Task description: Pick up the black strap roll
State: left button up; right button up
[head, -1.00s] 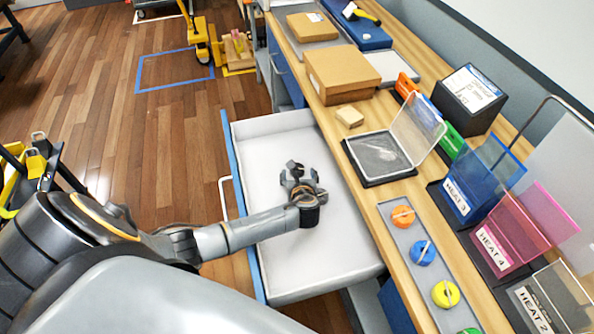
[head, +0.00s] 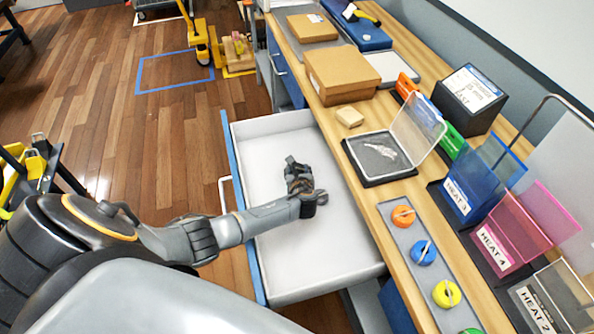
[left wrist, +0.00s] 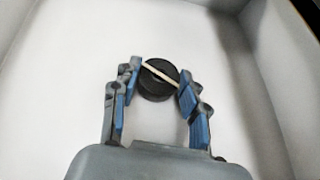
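The black strap roll (left wrist: 157,84) lies in the open drawer, with a pale strip across its top in the left wrist view. My left gripper (left wrist: 160,76) has its blue-padded fingers on either side of the roll. The fingers are spread and very close to its sides; I cannot tell whether either pad touches it. In the head view my left gripper (head: 305,179) is low in the drawer and largely covers the roll. My right gripper is not in view.
The white-floored drawer (head: 318,255) is otherwise empty, with walls around my gripper. The wooden counter beside it holds a cardboard box (head: 341,73), a clear-lidded tray (head: 379,157), colored rolls on a grey strip (head: 413,225) and labelled bins (head: 457,199).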

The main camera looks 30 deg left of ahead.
pick_arm(q)
jog(key=shift+c, duration=1)
